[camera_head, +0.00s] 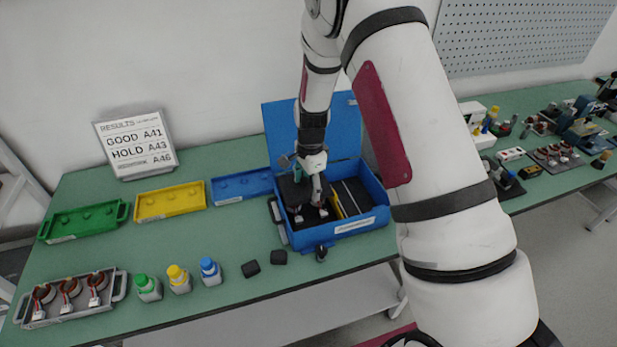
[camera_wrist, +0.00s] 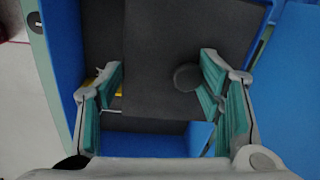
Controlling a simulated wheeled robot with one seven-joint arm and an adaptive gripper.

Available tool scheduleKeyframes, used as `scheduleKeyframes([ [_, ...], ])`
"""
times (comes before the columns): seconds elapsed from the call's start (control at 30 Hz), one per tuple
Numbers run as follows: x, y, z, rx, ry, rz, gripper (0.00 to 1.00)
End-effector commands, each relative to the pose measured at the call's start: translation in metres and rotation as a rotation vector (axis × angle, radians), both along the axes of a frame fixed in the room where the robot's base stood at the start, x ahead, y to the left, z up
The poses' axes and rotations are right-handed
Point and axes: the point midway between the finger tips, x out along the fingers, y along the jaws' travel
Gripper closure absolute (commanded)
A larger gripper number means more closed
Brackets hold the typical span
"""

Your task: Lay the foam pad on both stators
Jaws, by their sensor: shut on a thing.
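The foam pad (camera_wrist: 160,50) is a flat dark grey sheet in the wrist view, with a round dark knob-like spot near the right finger. My gripper (camera_wrist: 160,72) has its teal-padded fingers spread wide and is shut on the pad. In the head view my gripper (camera_head: 312,188) is down inside the open blue case (camera_head: 358,226), at its left compartment, with the dark pad (camera_head: 289,190) beside it. Small pale parts, perhaps of the stators, show below the gripper in that compartment. Whether the pad touches them is hidden.
The case's lid (camera_head: 285,125) stands open behind. A yellow divider (camera_head: 337,203) and a right compartment adjoin. Green, yellow and blue trays (camera_head: 170,203) lie behind.

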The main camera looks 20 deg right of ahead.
Motion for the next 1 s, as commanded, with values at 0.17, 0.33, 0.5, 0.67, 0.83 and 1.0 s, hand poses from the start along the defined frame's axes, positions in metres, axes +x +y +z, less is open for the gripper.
scheduleKeyframes([
  [0.17,0.000,0.000,-0.018,0.001,0.002,0.000,0.67],
  [0.33,0.000,0.000,-0.031,0.001,0.001,0.001,0.67],
  [0.5,0.000,0.000,-0.040,0.000,0.000,-0.001,0.67],
  [0.67,0.000,0.000,-0.043,0.001,0.000,-0.001,0.67],
  [0.83,0.000,0.000,-0.043,0.000,0.000,-0.001,0.67],
  [1.0,0.000,0.000,-0.043,0.000,0.000,0.000,0.67],
])
